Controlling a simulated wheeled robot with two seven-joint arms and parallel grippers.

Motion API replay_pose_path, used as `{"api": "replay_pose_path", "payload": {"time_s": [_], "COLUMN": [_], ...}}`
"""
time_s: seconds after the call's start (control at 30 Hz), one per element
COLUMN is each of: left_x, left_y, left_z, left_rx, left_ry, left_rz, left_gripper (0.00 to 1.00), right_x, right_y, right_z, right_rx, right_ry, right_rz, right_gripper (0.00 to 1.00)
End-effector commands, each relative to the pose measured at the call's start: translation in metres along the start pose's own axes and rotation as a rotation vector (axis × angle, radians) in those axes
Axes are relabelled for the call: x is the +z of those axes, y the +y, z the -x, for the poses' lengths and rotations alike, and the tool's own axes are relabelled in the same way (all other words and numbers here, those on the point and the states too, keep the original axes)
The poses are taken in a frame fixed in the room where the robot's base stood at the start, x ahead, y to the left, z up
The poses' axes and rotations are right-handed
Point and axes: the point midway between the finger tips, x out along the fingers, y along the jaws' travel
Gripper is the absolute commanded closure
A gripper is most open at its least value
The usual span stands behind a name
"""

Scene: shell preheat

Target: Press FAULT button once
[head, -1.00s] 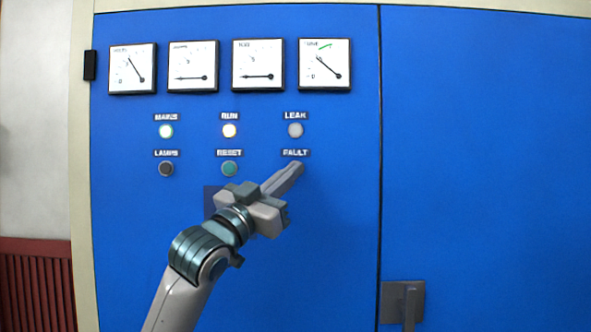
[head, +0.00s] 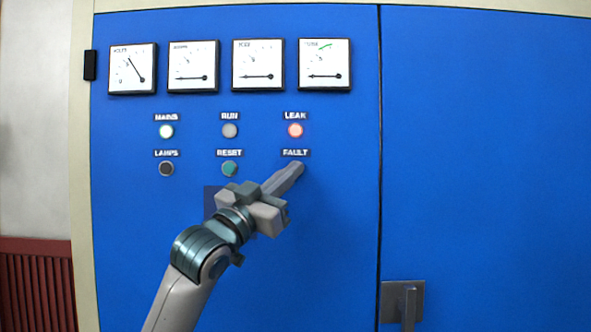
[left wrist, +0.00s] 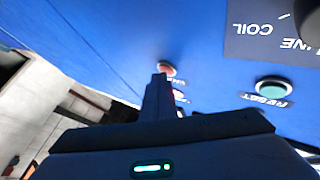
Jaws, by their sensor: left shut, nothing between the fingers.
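The FAULT label (head: 295,153) is on the blue panel, at the right end of the lower row. My left gripper (head: 298,166) is shut and empty, its fingertips just under that label, hiding the button in the head view. In the left wrist view the red FAULT button (left wrist: 166,68) shows just beyond the fingertips (left wrist: 160,78). The tips overlap its edge there; I cannot tell whether they touch it. My right gripper is out of view.
The green RESET button (head: 229,169) and dark LAMPS button (head: 166,169) are to the left. A door handle (head: 405,301) is at lower right.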

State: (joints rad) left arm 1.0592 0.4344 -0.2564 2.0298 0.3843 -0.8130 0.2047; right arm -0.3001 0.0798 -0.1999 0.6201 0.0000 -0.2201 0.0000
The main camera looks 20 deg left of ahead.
Motion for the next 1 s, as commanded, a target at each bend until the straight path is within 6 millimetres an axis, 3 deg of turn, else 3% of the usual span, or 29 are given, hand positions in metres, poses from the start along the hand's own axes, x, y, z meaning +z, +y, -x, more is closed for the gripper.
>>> {"api": "replay_pose_path", "payload": {"time_s": [1.0], "left_x": [-0.013], "left_y": [0.013], "left_z": [0.018], "left_rx": [0.001], "left_ry": [0.001], "left_rz": [0.000], "left_gripper": [1.00], "right_x": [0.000], "right_y": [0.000], "right_z": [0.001], "right_rx": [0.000], "right_ry": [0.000], "right_rz": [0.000], "right_gripper": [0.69]}}
